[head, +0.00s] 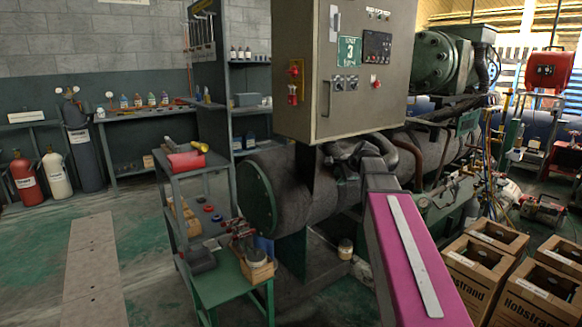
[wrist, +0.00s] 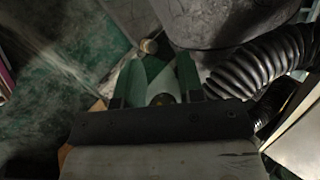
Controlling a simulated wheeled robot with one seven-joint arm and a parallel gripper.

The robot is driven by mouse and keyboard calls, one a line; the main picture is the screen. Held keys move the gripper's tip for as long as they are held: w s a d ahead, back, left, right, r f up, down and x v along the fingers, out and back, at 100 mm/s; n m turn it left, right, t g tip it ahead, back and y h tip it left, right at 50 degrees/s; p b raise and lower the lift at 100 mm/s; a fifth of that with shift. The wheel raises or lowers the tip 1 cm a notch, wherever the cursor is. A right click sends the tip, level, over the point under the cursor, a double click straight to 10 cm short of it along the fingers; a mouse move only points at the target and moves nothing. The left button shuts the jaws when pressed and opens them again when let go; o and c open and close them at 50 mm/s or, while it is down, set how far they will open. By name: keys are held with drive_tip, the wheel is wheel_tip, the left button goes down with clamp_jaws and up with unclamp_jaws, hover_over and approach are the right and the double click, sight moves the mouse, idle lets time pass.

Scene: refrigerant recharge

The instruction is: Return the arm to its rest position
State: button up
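My arm (head: 408,250), with a magenta cover and a pale strip, reaches from the lower right of the head view up to dark links in front of the large horizontal vessel (head: 255,195). The gripper itself cannot be made out in the head view. In the wrist view my gripper (wrist: 158,82) has two dark greenish fingers standing apart, with no held object clear between them. The grey control cabinet (head: 340,75) stands just above my arm's far end.
A grey-green cart (head: 190,170) and a low green stool (head: 225,283) stand left of the vessel. A small jar (head: 345,249) is on the floor. A black ribbed hose (wrist: 262,65) lies right of my gripper. Open floor extends left.

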drive_tip(key=s+f+n+g+h, duration=0.2)
drive_tip(key=s+f+n, duration=0.5)
drive_tip(key=s+f, duration=0.6)
drive_tip(key=s+f+n+g+h, duration=0.2)
drive_tip(key=s+f+n+g, duration=0.3)
drive_tip(key=s+f, duration=0.8)
wheel_tip(320, 180, down, 5)
drive_tip(key=shift+s+a+r+n+h, duration=0.15)
drive_tip(key=shift+a+n+h, duration=0.2)
drive_tip(key=shift+n, duration=0.65)
